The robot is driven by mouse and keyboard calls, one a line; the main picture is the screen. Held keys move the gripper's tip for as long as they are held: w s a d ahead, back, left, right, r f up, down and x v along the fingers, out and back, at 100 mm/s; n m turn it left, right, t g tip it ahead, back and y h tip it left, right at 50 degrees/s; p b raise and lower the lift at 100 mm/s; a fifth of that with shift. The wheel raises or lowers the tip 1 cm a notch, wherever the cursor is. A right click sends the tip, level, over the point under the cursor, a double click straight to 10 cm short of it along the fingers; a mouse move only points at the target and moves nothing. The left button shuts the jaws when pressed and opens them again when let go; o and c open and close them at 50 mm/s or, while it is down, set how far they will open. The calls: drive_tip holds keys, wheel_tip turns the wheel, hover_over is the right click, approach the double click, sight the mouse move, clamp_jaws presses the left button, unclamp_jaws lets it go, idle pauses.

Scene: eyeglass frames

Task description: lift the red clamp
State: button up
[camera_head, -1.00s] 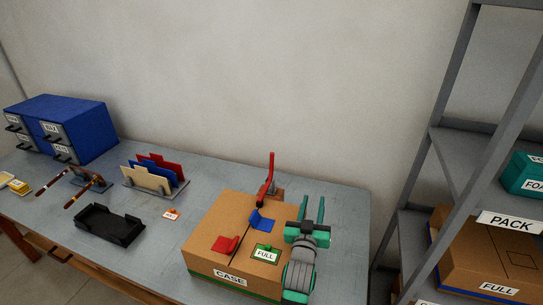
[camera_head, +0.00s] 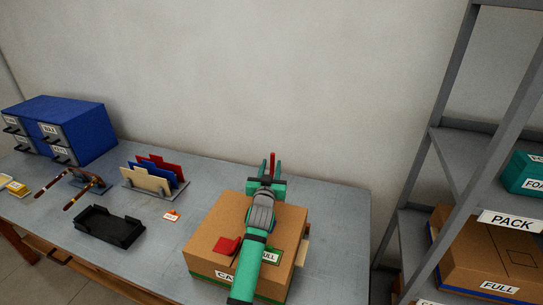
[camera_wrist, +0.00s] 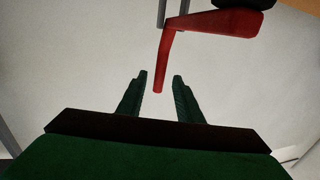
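The red clamp handle (camera_head: 272,160) stands upright behind the case, its lower part and base hidden by my arm. In the wrist view it is a bent red lever (camera_wrist: 176,35) whose tip hangs between my two fingers. My gripper (camera_head: 272,165) is open, with green fingers on either side of the lever and gaps showing in the wrist view (camera_wrist: 160,78). A flat red piece (camera_head: 226,246) lies on top of the cardboard case (camera_head: 210,234); the blue piece there is hidden by my arm.
A FULL label (camera_head: 271,257) lies on the case, partly covered by my arm. A black tray (camera_head: 108,228), a file holder (camera_head: 156,184) and blue drawers (camera_head: 85,122) stand to the left. A grey shelf (camera_head: 455,165) stands at the right.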

drive_tip(key=w, duration=0.5)
drive_tip(key=w+d, duration=0.1)
drive_tip(key=w, duration=0.1)
drive_tip(key=shift+w, duration=0.35)
clamp_jaws()
